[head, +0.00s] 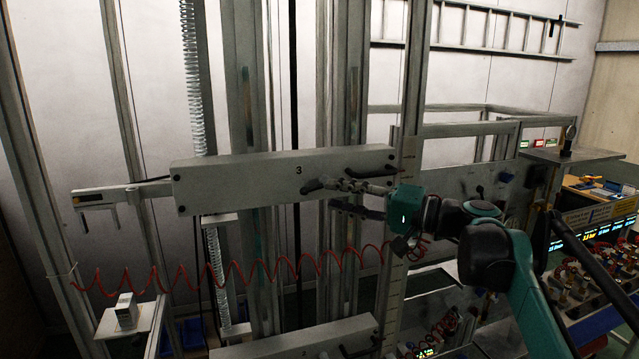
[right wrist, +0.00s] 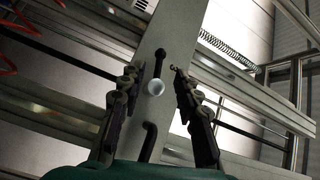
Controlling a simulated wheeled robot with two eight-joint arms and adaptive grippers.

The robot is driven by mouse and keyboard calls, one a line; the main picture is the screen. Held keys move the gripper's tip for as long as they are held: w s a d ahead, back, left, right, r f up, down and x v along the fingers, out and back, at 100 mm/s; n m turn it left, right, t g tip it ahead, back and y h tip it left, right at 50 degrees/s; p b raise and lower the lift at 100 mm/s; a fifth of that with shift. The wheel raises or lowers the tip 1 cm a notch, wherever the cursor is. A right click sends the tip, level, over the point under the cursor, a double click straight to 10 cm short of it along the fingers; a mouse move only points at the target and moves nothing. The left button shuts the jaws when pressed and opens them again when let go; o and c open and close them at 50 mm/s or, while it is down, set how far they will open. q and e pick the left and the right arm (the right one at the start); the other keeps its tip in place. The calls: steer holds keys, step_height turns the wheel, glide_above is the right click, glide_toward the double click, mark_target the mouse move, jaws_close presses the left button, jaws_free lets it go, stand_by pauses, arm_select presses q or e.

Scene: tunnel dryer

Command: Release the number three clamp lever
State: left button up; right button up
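The number three clamp is a long grey box beam (head: 235,182) marked "3" in the middle of the head view. Black handles (head: 313,185) stick out near its right end. My right gripper (head: 330,184) reaches in from the right, its fingers pointing left in front of the beam. In the right wrist view its two fingers (right wrist: 157,76) are spread apart. A dark lever with a pale round knob (right wrist: 155,87) shows between them, with a gap on each side. A bent black handle (right wrist: 148,141) is lower, near the palm. My left gripper is out of view.
A coiled red hose (head: 235,270) hangs below the beam. Another grey beam (head: 300,341) lies at the bottom. Upright metal posts stand behind. A panel with valves and lit displays (head: 585,265) is at the right, beside my right arm.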

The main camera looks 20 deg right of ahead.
mark_target(316, 192)
steer(key=p+x, duration=0.1)
steer(key=x, duration=0.4)
steer(key=shift+w+a, duration=0.25)
steer(key=shift+a, duration=0.05)
jaws_close()
